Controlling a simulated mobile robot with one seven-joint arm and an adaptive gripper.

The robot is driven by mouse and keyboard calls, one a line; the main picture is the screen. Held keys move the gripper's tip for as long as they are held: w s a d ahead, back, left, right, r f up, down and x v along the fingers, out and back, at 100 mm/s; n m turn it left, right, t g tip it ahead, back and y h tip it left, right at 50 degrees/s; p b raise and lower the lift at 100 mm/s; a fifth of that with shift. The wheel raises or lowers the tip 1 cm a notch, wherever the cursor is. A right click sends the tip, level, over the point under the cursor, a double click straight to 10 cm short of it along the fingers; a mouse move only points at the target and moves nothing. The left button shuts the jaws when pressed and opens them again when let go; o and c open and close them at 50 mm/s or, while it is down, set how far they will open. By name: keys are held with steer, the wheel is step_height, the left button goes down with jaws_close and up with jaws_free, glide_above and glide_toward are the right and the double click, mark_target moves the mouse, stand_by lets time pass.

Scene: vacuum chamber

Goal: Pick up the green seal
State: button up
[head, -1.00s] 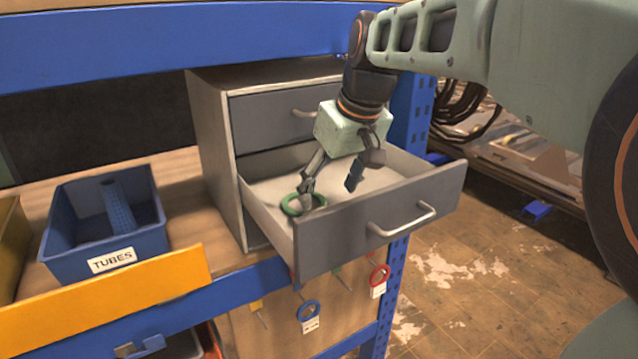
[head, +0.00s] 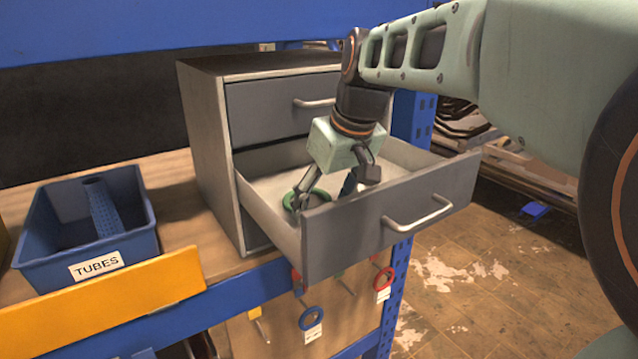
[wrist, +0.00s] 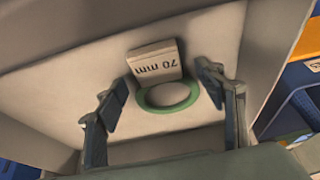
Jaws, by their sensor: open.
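The right finger is close to the ring; the left one is a little farther off. I cannot tell whether either touches it.
The open drawer (head: 390,222) has walls and a front panel with a handle close around my gripper. A closed drawer (head: 280,105) is just above. A blue TUBES bin (head: 35,245) stands left on the shelf. Coloured rings with tags hang below, including a blue one (head: 311,318).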

steer(key=shift+c, duration=0.4)
steer(key=c, duration=1.2)
steer(key=shift+r, duration=0.15)
steer(key=shift+c, duration=0.2)
step_height(320, 180, up, 10)
